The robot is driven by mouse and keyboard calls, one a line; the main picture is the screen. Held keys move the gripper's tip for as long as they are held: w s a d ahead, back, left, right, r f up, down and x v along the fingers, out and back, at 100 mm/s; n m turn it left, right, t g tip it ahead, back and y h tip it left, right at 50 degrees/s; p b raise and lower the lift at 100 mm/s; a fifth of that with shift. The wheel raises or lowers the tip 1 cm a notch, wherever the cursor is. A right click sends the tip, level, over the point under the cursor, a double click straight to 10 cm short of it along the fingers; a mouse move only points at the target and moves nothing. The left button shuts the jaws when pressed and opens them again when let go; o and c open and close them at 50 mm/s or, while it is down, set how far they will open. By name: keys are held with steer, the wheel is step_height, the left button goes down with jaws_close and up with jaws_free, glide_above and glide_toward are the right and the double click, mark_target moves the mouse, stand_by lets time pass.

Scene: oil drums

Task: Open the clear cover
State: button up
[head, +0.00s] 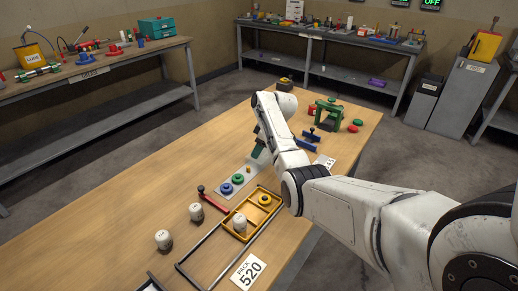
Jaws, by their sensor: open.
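I cannot make out the clear cover for certain; a pale area beside the green part is too small to tell. My gripper (262,136) is at the far end of my arm, near the green part, and is open. Its fingertips are small and partly hidden, and I cannot tell whether they touch anything.
A red-handled tool (214,200), white canisters (196,211) and a yellow tray (252,225) with a dark rail frame lie nearer. A green stand (327,113) and blue parts (311,135) are beyond my arm. The table's left part is clear.

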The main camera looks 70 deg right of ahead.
steer(key=v, duration=1)
steer(key=shift+r+b, duration=0.25)
steer(key=shift+b, duration=0.2)
steer(key=shift+s, duration=0.1)
